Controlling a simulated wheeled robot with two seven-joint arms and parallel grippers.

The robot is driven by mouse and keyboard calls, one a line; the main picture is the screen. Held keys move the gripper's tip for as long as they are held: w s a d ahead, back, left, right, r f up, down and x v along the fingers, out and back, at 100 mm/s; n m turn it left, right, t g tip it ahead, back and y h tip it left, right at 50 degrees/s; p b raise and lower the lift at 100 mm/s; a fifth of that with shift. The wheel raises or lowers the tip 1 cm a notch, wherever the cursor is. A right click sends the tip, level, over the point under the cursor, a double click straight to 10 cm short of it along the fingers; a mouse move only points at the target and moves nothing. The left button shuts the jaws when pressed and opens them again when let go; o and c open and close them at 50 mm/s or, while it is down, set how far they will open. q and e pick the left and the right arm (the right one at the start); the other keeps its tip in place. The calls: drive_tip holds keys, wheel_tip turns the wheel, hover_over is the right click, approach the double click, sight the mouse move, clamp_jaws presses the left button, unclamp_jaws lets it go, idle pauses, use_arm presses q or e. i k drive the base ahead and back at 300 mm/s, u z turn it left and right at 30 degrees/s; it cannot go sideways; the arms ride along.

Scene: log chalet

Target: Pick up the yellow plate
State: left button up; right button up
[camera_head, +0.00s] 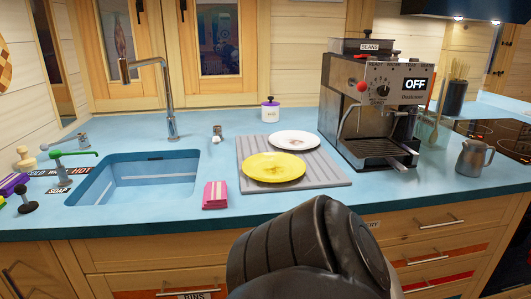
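The yellow plate (273,167) lies on a grey ribbed mat (325,178) on the blue counter, in the middle of the head view. Its face carries a faint brownish smear. A white plate (296,140) with a dark mark lies just behind it on the same mat. A black arm part of mine rises at the bottom centre, in front of the counter edge and short of the yellow plate. Neither of my grippers shows in this view. Nothing is seen touching the yellow plate.
A blue sink (140,180) with a tall tap (169,110) is on the left. Pink napkins (215,194) lie near the front edge. A coffee machine (374,105) stands right of the mat, with a metal jug (473,158) beyond it. A white jar (270,111) stands behind.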

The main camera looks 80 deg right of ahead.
sight(271, 167)
drive_tip(key=z, duration=2.7)
